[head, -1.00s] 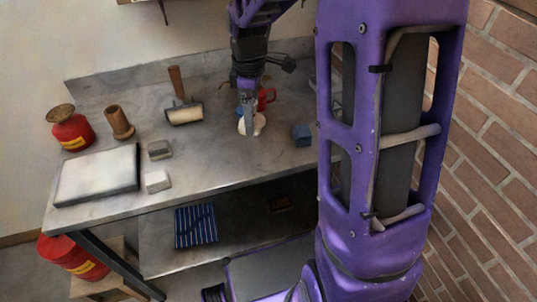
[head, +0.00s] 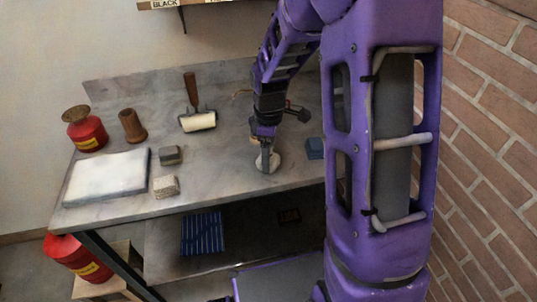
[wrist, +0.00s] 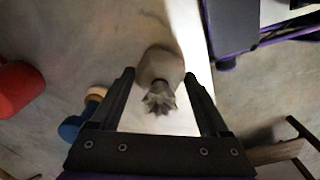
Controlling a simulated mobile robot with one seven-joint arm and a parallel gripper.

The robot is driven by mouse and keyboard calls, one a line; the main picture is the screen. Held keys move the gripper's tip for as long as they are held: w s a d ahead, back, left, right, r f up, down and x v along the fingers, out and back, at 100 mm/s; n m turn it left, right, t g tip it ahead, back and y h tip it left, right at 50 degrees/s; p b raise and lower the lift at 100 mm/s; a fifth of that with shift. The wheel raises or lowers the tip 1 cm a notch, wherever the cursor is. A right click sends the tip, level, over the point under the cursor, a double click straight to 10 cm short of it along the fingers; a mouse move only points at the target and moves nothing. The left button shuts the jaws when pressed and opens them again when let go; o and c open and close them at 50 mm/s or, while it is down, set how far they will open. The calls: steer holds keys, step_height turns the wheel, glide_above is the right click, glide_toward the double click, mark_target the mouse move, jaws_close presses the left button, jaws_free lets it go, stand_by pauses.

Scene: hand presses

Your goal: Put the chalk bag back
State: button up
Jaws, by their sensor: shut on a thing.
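In the wrist view the chalk bag (wrist: 162,68) is between the two fingers of my gripper (wrist: 158,82), neck towards the camera. In the head view the bag (head: 267,164) is at the tip of my gripper (head: 267,152), over the front part of the grey bench (head: 225,165). My gripper points down and is shut on the bag. I cannot tell whether the bag touches the bench top.
A blue block (head: 315,148) is close on the right. To the left are a roller (head: 198,121), two small blocks (head: 170,155), a pale slab (head: 106,177), a wooden cylinder (head: 132,126) and a red can (head: 86,132). A striped cloth (head: 201,233) lies on the lower shelf.

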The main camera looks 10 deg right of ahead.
steer(key=shift+r, duration=0.1)
steer(key=o, duration=1)
steer(key=shift+o, duration=0.2)
step_height(320, 180, up, 12)
steer(key=shift+p, duration=0.85)
